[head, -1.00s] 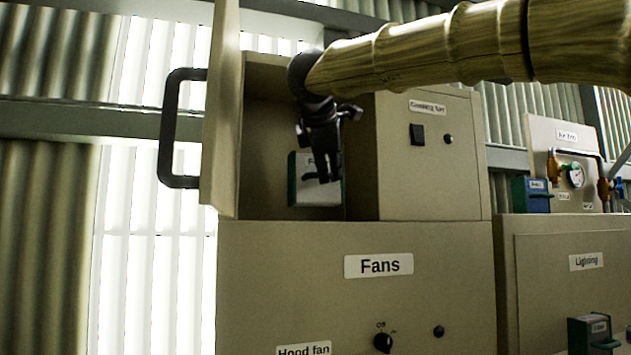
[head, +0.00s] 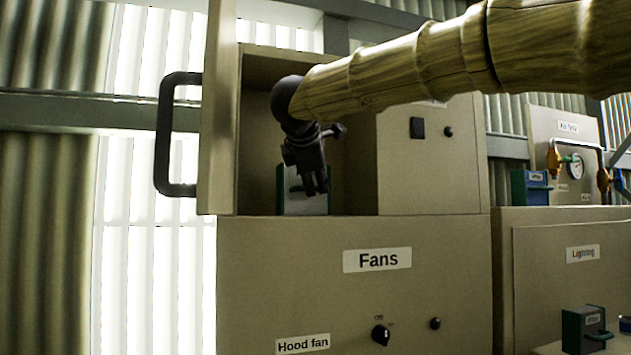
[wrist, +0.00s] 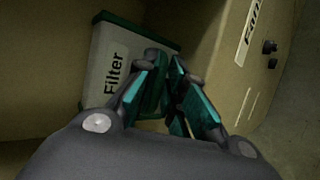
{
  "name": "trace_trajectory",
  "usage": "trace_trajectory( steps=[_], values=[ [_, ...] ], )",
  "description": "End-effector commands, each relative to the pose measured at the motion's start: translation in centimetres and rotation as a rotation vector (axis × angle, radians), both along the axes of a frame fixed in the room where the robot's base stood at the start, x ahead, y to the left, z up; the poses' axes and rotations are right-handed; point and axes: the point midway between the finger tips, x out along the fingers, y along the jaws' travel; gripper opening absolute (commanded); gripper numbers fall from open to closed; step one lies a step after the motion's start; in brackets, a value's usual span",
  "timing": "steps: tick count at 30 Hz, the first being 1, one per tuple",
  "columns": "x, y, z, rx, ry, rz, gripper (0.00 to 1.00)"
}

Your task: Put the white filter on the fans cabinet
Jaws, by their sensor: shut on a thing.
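The white filter (head: 290,205) has green edges and stands upright in the open compartment on top of the fans cabinet (head: 300,235). Its lower edge is at the level of the cabinet's top edge; I cannot tell whether it touches the floor there. My gripper (head: 316,188) is in front of the filter and covers part of its face. In the wrist view the filter (wrist: 104,55) shows its "Filter" label, and my gripper (wrist: 170,85) is shut on it at its right side. The exact grip is partly hidden by the fingers.
An open door with a black handle (head: 163,135) stands at the compartment's left. A beige box (head: 430,165) with a switch closes its right side. A blue item (head: 533,190) and a gauge with pipes (head: 574,167) are farther right. A dark green-edged block (head: 585,330) is at lower right.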

Motion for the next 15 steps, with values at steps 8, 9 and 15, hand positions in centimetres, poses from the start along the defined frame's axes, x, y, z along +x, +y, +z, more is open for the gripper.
trace_trajectory(
  steps=[8, 9, 15],
  values=[
    [0.01, 0.08, -0.34, -0.002, 0.002, 0.001, 0.17],
    [0.02, 0.08, -0.33, -0.002, 0.002, 0.001, 0.24],
    [0.00, 0.07, -0.28, -0.002, 0.001, 0.001, 0.34]
  ],
)
